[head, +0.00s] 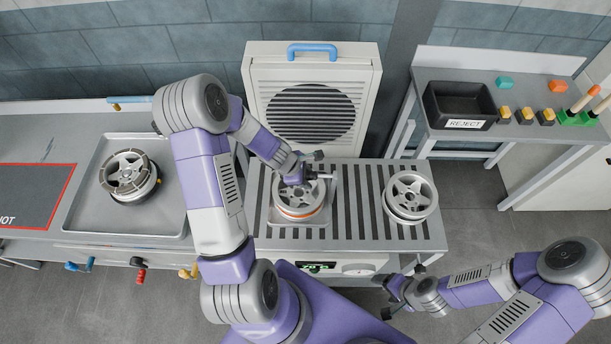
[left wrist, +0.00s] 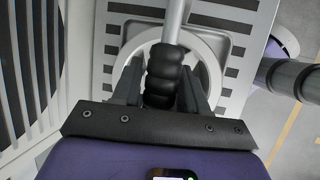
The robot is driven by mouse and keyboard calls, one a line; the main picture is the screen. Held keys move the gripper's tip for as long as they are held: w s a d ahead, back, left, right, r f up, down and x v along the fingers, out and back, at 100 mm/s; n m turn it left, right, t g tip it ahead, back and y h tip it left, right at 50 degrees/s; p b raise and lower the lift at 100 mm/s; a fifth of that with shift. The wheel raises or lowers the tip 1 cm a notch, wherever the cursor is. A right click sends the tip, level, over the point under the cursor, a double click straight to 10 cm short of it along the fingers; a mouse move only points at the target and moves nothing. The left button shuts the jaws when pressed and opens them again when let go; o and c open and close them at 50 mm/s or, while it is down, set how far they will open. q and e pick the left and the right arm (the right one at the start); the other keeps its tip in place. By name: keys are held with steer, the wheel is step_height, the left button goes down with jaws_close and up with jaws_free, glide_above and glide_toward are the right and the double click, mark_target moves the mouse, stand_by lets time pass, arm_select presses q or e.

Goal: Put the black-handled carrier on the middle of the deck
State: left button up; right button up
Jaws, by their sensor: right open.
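The carrier (head: 318,218), a light plate bearing a spoked wheel (head: 291,202) with an orange band, is over the left part of the slatted deck (head: 352,225). I cannot tell whether it touches the slats. Its black ribbed handle (left wrist: 163,76) stands up between my left gripper's fingers (left wrist: 162,88). They appear shut on it, one on each side. In the head view my left gripper (head: 308,172) is above the wheel and partly hides it. My right gripper (head: 396,296) is open and empty, in front of the deck's right part.
Another spoked wheel (head: 410,195) sits on the deck's right side. A white furnace door (head: 366,95) with a blue handle stands behind. At left, a tray (head: 85,205) holds a wheel (head: 130,177). A reject bin (head: 462,104) is on the right table. The deck's middle is bare.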

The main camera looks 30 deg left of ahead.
arm_select(q)
steer(key=shift+o, duration=1.4)
steer(key=shift+a+r, duration=0.1)
steer(key=shift+r, duration=0.3)
steer(key=p+v, duration=0.4)
steer(key=v, duration=0.6)
steer(key=s+d+f+n+h, duration=0.1)
steer(key=d+f+n, duration=0.2)
steer(key=d+n, duration=0.65)
steer(key=d+f+n+h, duration=0.2)
steer(key=d+f+n, duration=0.2)
steer(key=n, duration=1.1)
steer(key=s+d+f+n+g, duration=0.1)
steer(key=s+d+f+n, duration=0.2)
steer(key=n, duration=1)
steer(key=s+d+f+n+g+y, duration=0.1)
steer(key=s+d+f+n, duration=0.3)
steer(key=n, duration=0.9)
steer(key=s+f+g, duration=0.1)
steer(key=s, duration=0.2)
steer(key=shift+f+g+y, duration=0.3)
